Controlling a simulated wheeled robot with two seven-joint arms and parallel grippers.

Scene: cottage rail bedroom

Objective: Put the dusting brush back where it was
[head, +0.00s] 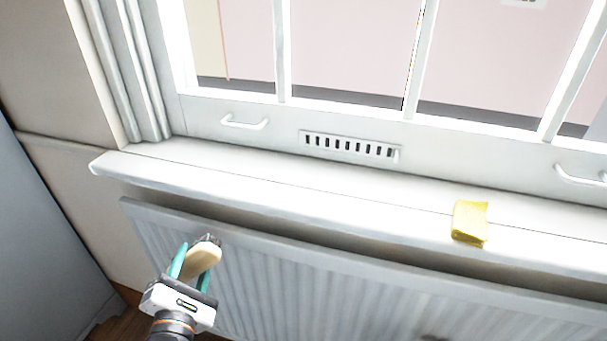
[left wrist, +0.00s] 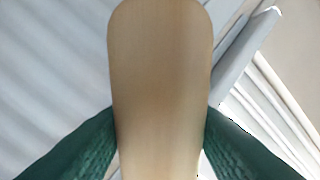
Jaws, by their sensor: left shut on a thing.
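The dusting brush (head: 203,258) has a pale wooden body, and a dark part, perhaps bristles, shows at its far end in the head view. My left gripper (head: 193,265) is shut on the brush, with its green fingers on either side of it. It holds the brush in front of the radiator, lower than the window sill. In the left wrist view the brush's wooden body (left wrist: 160,75) fills the middle between the two green fingers, and its bristles are not seen there. My right gripper is in neither view.
A white window sill (head: 280,190) runs across above the ribbed radiator (head: 330,285). The sill's left and middle parts are clear. Window handles (head: 245,123) and a vent (head: 350,146) are behind the sill.

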